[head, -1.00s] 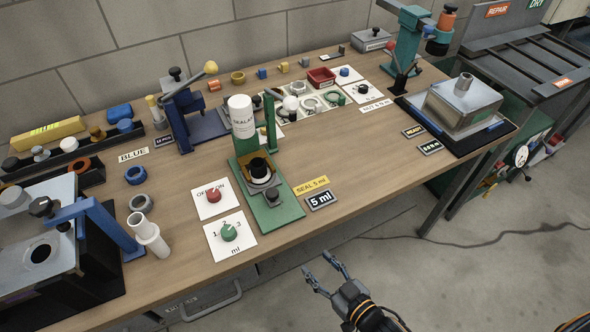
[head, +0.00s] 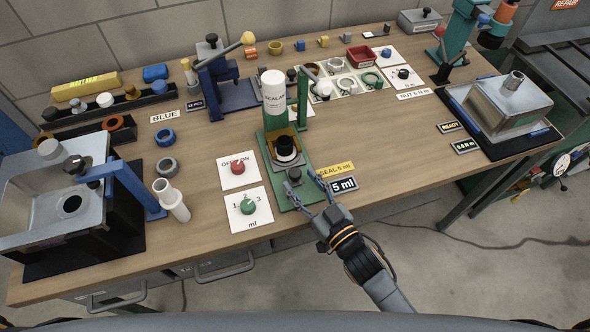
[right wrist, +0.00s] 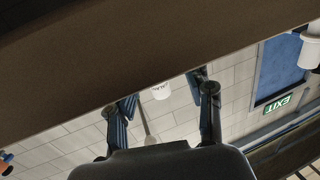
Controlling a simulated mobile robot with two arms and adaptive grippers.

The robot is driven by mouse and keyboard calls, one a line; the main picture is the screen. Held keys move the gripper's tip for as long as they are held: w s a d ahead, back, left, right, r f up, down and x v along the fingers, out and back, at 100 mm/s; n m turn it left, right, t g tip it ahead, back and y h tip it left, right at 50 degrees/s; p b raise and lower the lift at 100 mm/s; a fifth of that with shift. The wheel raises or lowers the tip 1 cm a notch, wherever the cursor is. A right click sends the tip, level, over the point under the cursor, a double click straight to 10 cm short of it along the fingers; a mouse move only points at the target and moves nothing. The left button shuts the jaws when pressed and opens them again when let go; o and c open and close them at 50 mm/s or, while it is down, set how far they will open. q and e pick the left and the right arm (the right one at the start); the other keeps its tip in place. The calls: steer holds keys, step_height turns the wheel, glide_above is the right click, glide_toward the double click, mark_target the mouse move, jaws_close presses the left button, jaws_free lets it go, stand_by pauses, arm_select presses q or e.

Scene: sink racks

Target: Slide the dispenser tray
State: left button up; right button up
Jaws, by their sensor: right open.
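The dispenser has a green base (head: 308,190) and a white SEALANT bottle (head: 273,92) held upright on it. Its tray (head: 284,162) sits on the base below the bottle and carries a dark cup. A dark knob (head: 294,174) is at the tray's front end. My right gripper (head: 305,186) is open and empty at the front end of the base, its fingers pointing toward the knob from the near side. I cannot tell whether they touch anything. My left gripper is out of view.
An OFF/ON dial (head: 237,168) and a ml dial (head: 248,207) lie left of the dispenser. The SEAL 5 ml label (head: 336,169) and a 5 ml display (head: 344,184) are close on the right. A white pipe piece (head: 172,199) stands further left. Wood surface to the right is clear.

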mark_target(298, 179)
steer(key=shift+x, duration=1.85)
steer(key=shift+s, duration=0.1)
jaws_close()
